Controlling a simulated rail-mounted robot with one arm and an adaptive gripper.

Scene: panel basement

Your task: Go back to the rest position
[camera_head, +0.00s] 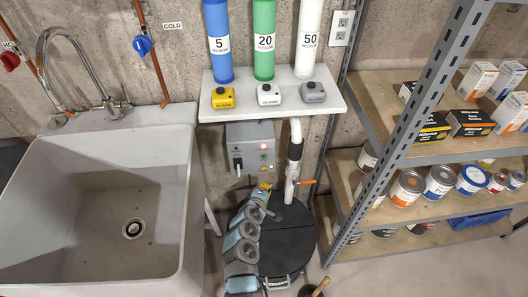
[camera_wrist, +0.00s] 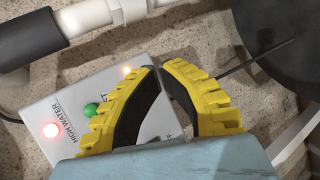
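My gripper (camera_head: 265,187) is in front of the wall, just below the grey control box (camera_head: 238,136), with my arm rising from the floor below it. In the wrist view, the yellow-and-black fingers of my gripper (camera_wrist: 160,70) curve together and their tips almost meet, with nothing seen between them. Behind them is the control box (camera_wrist: 62,108), marked "HIGH WATER". It has a lit red lamp, a green button and an orange lamp; my fingers hide part of its face.
A utility sink (camera_head: 180,200) stands at left. A white shelf (camera_head: 215,112) with alarm units is above the box. A white pipe (camera_head: 290,188) enters the black sump lid (camera_head: 290,245) at right. A metal rack (camera_head: 400,155) with cans and boxes stands further right.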

